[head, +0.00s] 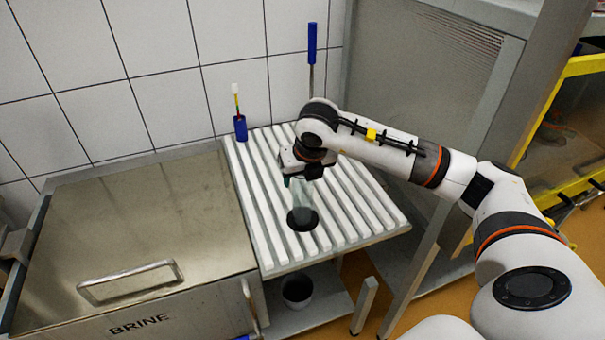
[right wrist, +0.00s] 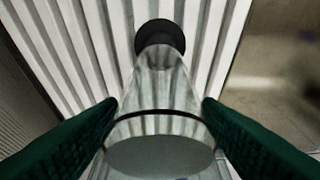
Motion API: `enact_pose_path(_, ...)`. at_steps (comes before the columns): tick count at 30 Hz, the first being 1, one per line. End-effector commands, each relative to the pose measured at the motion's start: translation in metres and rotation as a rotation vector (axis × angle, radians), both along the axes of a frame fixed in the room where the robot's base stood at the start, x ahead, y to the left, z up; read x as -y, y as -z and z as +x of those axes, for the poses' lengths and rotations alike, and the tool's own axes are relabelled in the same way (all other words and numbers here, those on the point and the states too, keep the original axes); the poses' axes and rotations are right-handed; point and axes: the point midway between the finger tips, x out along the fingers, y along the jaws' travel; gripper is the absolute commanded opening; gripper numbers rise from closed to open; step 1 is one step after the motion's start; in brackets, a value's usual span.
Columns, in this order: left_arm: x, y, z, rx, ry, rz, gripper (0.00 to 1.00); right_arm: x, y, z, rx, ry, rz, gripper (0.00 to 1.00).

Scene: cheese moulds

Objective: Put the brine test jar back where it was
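The brine test jar (head: 301,194) is a clear, tapered glass vessel with a dark ring around it, which shows in the right wrist view (right wrist: 160,92). My right gripper (head: 301,177) points down over the slatted white rack (head: 345,208). Its two green fingers (right wrist: 160,117) close on either side of the jar. The jar's lower end overlaps a dark round spot (head: 302,219) on the rack, which also shows in the right wrist view (right wrist: 160,35). I cannot tell whether the jar touches it. My left gripper is not in view.
At the rack's back stand a blue holder (head: 240,128) with a thin stick and a blue-handled tool (head: 312,45). A dark cup (head: 297,290) stands below. A grey cabinet (head: 425,90) is behind.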

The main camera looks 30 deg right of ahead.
Motion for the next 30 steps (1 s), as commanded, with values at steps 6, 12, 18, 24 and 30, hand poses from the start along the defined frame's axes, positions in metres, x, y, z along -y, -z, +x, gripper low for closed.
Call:
enact_pose_path(6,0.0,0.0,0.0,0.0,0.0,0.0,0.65,0.0,0.0,0.0,0.0,0.0,0.0,0.65)
enact_pose_path(12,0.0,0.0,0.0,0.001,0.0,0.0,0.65,-0.001,-0.006,-0.002,0.002,-0.001,-0.001,0.65)
enact_pose_path(18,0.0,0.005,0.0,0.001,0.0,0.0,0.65,-0.004,-0.039,-0.014,0.006,-0.002,0.0,0.65)
enact_pose_path(24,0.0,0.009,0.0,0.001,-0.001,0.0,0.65,-0.008,-0.079,-0.03,0.005,-0.002,0.0,0.65)
enact_pose_path(30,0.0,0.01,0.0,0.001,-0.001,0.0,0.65,-0.01,-0.105,-0.041,0.002,-0.001,0.0,0.65)
